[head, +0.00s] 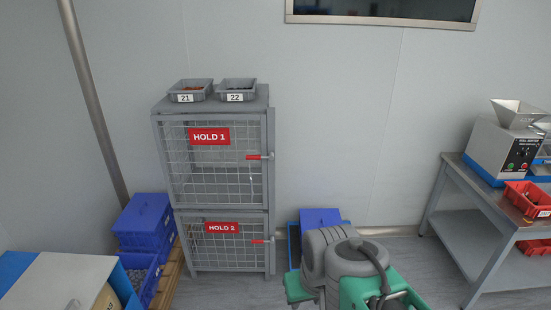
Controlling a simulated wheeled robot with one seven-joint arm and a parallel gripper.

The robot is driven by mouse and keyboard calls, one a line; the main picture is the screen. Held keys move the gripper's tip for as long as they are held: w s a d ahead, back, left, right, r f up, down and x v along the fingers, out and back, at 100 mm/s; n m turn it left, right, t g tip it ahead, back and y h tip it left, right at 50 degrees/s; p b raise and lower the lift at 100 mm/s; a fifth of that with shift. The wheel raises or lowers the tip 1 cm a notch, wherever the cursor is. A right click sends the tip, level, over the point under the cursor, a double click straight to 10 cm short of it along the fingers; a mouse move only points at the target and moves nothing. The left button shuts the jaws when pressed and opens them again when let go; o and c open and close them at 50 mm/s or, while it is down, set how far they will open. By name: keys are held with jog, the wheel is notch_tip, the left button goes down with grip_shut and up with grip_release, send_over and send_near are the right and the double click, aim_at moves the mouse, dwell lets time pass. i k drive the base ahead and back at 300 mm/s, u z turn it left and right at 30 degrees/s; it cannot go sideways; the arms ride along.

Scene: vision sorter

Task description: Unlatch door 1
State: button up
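A grey cabinet (272,200) stands against the wall, left of centre, with two wire-mesh doors one above the other. The upper door (215,170) carries a red sign (209,136) reading "HOLD 1" and looks closed. Its latch (254,157) has a red grip and lies level at the door's right edge, reaching the frame. The lower door (222,245), signed "HOLD 2", looks closed too, with a similar level red latch (259,242). My folded grey and green arm shows at the bottom, right of the cabinet. My gripper is not visible.
Two grey bins, 21 (190,91) and 22 (236,90), stand on the cabinet. Blue crates (145,220) are at its left; another blue container (320,217) is at its right, partly behind my arm. A metal table (480,220) with red bins stands at the right.

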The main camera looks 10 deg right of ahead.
aim_at(271, 156)
jog(key=u, duration=1.4)
jog(key=i, duration=1)
jog(key=z, duration=0.65)
